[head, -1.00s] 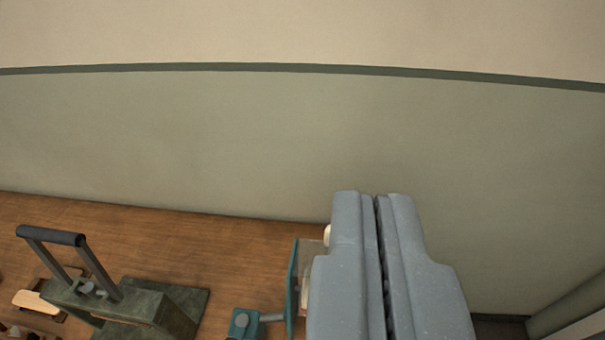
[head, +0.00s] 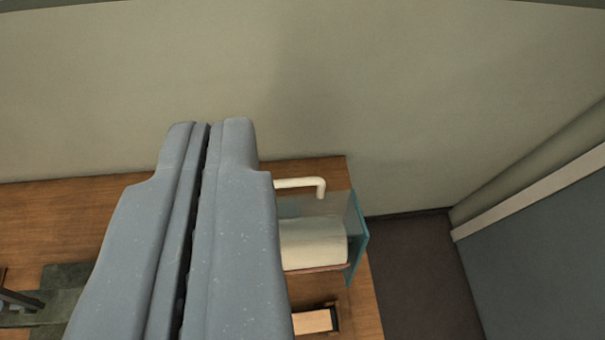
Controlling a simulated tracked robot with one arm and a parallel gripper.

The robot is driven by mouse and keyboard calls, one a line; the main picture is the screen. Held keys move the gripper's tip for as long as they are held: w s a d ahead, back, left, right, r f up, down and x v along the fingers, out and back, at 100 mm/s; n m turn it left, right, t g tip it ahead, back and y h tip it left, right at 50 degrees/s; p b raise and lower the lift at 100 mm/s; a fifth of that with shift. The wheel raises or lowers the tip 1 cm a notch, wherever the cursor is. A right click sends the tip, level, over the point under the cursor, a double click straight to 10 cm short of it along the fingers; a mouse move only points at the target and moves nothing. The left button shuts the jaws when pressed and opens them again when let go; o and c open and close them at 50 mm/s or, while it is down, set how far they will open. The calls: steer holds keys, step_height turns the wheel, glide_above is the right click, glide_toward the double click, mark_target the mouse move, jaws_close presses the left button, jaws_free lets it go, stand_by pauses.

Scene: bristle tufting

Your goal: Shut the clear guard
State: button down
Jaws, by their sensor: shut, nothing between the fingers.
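The clear guard (head: 352,232) shows its teal-edged end at the right end of the wooden bench. A white cylinder (head: 313,243) lies behind or within it, and a cream bent handle (head: 308,184) stands at its back. My gripper (head: 217,124) is shut and empty, its fingers pressed together. It reaches up in front of the guard's left part and hides it. I see no contact between them, and I cannot tell whether the guard is open or shut.
The wooden bench (head: 60,215) runs along a plain wall. A dark green machine with a grey lever (head: 20,301) is at lower left. A small tray with a pale wooden block (head: 313,321) sits near the guard. Dark floor (head: 420,270) and a grey panel (head: 540,250) are at right.

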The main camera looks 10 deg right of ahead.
steer(key=w+d+f+g+p, duration=0.2)
steer(key=w+f+g+p, duration=0.15)
steer(key=w+f, duration=0.5)
steer(key=w+d+f+g+p, duration=0.3)
steer(key=w+f+g, duration=0.2)
steer(key=w+f, duration=0.4)
step_height(320, 180, down, 15)
steer(key=w+d+g+p, duration=0.1)
steer(key=d+g+p, duration=0.1)
steer(key=p, duration=0.2)
stand_by(0.4)
